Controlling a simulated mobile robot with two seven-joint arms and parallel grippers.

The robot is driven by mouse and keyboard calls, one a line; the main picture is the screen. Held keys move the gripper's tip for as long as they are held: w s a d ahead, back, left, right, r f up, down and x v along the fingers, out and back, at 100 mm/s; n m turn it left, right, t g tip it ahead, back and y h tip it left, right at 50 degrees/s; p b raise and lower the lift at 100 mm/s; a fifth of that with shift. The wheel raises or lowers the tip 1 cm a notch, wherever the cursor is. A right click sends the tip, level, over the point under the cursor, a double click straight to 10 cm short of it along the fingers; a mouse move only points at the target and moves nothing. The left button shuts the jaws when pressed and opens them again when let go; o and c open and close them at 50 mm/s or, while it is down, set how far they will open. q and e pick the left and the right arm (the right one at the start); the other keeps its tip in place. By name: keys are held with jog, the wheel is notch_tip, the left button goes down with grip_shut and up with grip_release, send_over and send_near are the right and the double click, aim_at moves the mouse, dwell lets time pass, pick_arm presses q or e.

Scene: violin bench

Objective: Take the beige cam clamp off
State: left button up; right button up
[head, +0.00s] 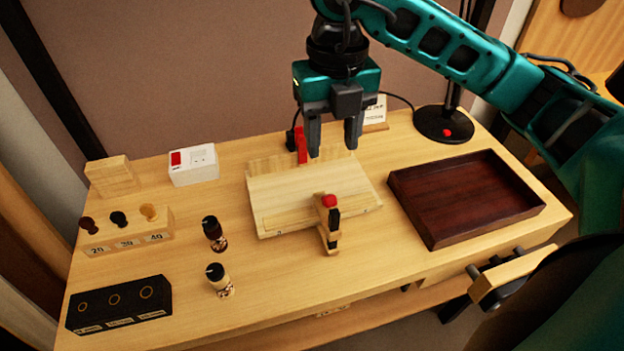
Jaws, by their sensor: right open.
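The beige cam clamp (328,226) with a red top and a dark bar stands at the front edge of a pale wooden board (280,195), right of its middle. It appears to grip that edge. A second, red clamp (301,145) stands at the back edge of the board, partly behind my gripper. My right gripper (332,151) points down over the back part of the board. Its two fingers are apart with nothing between them. It is behind and above the beige clamp, not touching it. My left gripper is not in view.
A dark red tray (400,203) lies empty at the right. A lamp base (446,128) stands behind it. Two small dark-capped bottles (214,233) stand left of the board. A peg block (130,236), a black holed block (117,305) and a white switch box (193,166) fill the left side.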

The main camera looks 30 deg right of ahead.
aim_at(330, 195)
notch_tip(330, 195, down, 13)
jog(key=shift+s+r+b, duration=0.1)
jog(key=shift+b, duration=0.2)
grip_shut()
dwell(0.6)
